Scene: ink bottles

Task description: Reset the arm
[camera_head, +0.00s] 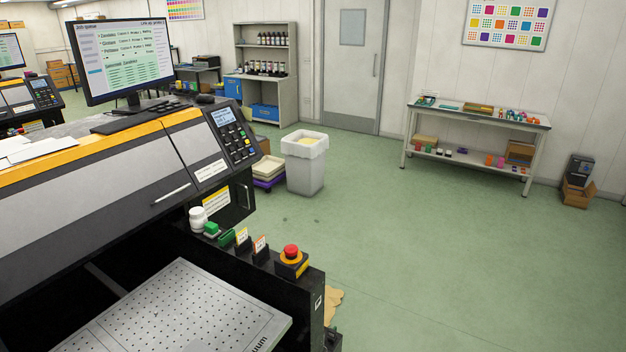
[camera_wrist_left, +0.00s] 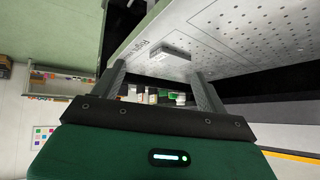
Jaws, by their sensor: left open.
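My left gripper (camera_wrist_left: 157,68) shows in the left wrist view, its two dark fingers set wide apart. It is open, and I see nothing held between the fingers. A perforated metal plate (camera_wrist_left: 237,30) lies beyond the fingertips, with a small pale grey block (camera_wrist_left: 170,54) at its near edge. I cannot tell whether the fingers touch either. Neither arm nor gripper shows in the head view. My right gripper is in no view.
In the head view, the printer's perforated bed (camera_head: 170,310) is at the lower left. A red stop button (camera_head: 291,251) and a white bottle (camera_head: 198,219) are on its side ledge. A bin (camera_head: 305,172), an ink shelf (camera_head: 265,53) and a bench (camera_head: 478,112) stand beyond. Green floor (camera_head: 430,250) is open.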

